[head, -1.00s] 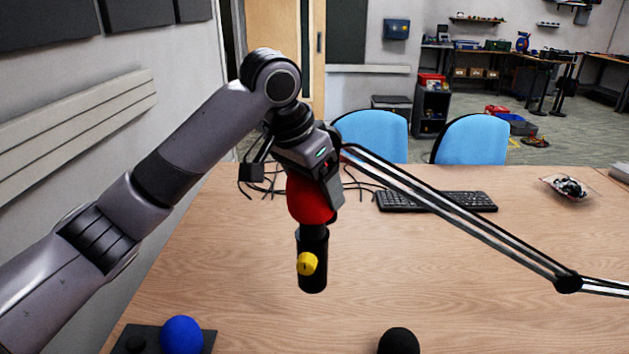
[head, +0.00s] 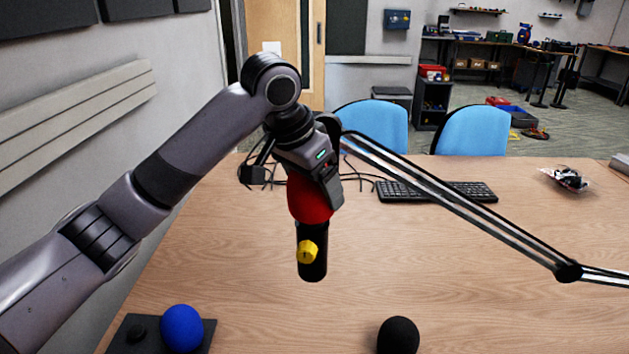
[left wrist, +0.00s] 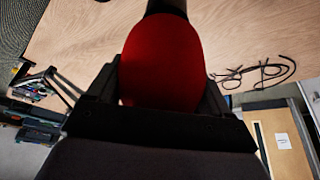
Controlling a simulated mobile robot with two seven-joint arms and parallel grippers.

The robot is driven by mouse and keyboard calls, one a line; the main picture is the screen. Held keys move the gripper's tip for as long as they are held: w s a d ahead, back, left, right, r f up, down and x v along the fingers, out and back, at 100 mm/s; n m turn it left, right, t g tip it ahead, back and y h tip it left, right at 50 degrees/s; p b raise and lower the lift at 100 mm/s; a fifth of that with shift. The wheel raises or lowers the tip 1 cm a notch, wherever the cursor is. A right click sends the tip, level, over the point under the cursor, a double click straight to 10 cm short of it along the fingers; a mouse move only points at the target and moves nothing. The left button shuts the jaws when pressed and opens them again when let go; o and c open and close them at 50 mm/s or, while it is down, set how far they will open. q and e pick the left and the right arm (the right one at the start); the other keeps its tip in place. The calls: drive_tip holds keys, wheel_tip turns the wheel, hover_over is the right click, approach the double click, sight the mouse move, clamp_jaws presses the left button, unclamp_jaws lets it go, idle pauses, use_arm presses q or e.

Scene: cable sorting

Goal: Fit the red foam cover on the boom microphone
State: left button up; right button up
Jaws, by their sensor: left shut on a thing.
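The red foam cover (head: 309,203) sits at the upper end of the black boom microphone (head: 312,262), which hangs upright with a yellow knob (head: 307,252) on its side. My left gripper (head: 318,190) is shut on the cover from above. In the left wrist view the red cover (left wrist: 162,62) fills the space between the fingers of my left gripper (left wrist: 165,95), with the dark microphone body (left wrist: 166,6) beyond it. How far the cover reaches down over the microphone's head is hidden inside it. My right gripper is not in view.
The boom arm (head: 460,211) runs from behind my gripper to the right. A blue foam cover (head: 182,328) stands on a dark base (head: 207,335); a black foam cover (head: 398,336) is at the front edge. A keyboard (head: 470,191) and cables (head: 262,174) lie behind. The table's right front is clear.

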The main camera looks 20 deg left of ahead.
use_arm(q)
drive_tip(key=shift+f, duration=0.8)
idle(0.4)
drive_tip(key=o, duration=0.9)
drive_tip(key=shift+r, duration=0.1)
drive_tip(key=shift+r+p, duration=0.9)
drive_tip(key=shift+r, duration=2.55)
drive_tip(key=shift+f, duration=0.1)
